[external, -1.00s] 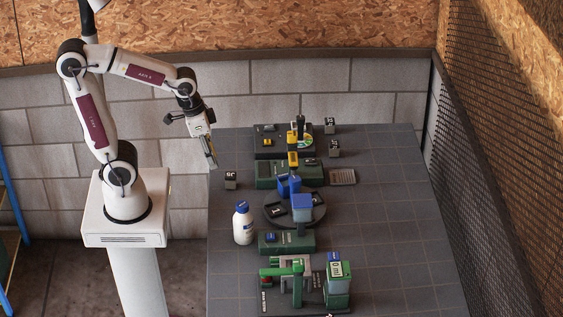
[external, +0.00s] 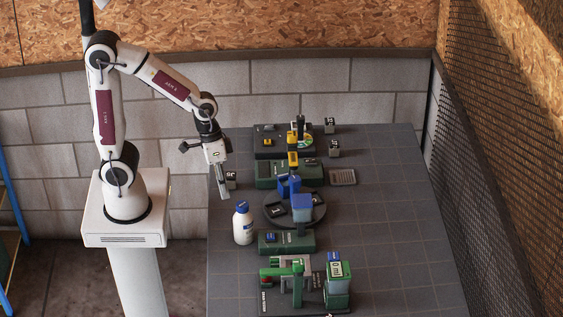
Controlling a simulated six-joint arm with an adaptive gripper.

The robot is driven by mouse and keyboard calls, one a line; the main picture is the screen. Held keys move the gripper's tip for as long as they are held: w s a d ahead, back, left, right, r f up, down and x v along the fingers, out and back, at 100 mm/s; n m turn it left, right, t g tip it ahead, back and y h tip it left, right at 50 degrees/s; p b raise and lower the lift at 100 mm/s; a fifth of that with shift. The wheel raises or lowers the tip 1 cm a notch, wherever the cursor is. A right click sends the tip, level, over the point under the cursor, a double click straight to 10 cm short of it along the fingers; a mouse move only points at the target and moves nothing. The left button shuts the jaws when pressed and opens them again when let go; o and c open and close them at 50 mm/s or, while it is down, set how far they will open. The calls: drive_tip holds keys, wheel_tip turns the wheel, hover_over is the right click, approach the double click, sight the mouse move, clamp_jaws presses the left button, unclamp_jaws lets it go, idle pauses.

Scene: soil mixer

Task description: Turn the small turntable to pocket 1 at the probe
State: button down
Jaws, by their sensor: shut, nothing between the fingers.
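A small round disc (external: 306,140) with a coloured patch sits on the dark base (external: 265,153) at the back of the table. A black and yellow post (external: 300,126) stands over it. A larger dark turntable (external: 271,217) lies mid-table with blue containers on it. I cannot tell for certain which one the task means, and pocket numbers are too small to read. My gripper (external: 223,191) is shut and empty, pointing down over the table's left edge, left of both discs and apart from them.
A white bottle with a blue cap (external: 243,226) stands left of the larger turntable. A small grey cube (external: 231,180) is close beside my gripper. Green stations (external: 270,178) line the table's middle, with a green press (external: 285,272) in front. The right side of the table (external: 400,220) is clear.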

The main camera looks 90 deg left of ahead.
drive_tip(key=w+d+f+n+t, duration=0.2)
drive_tip(key=w+f+n+t, duration=0.25)
drive_tip(key=w+n, duration=0.6)
drive_tip(key=s+a+f+n+g+y, duration=0.1)
drive_tip(key=a+n+y, duration=0.3)
drive_tip(key=a, duration=0.4)
drive_tip(key=s+a+f+n+g+y, duration=0.1)
drive_tip(key=a+n+y, duration=0.3)
drive_tip(key=a, duration=0.4)
drive_tip(key=shift+s+a+y, duration=0.15)
drive_tip(key=shift+a+y, duration=0.05)
drive_tip(key=shift+y, duration=0.2)
drive_tip(key=shift+f+g, duration=0.2)
drive_tip(key=shift+g, duration=0.05)
hover_over(274, 196)
drive_tip(key=shift+a+f, duration=0.1)
drive_tip(key=shift+f, duration=3.8)
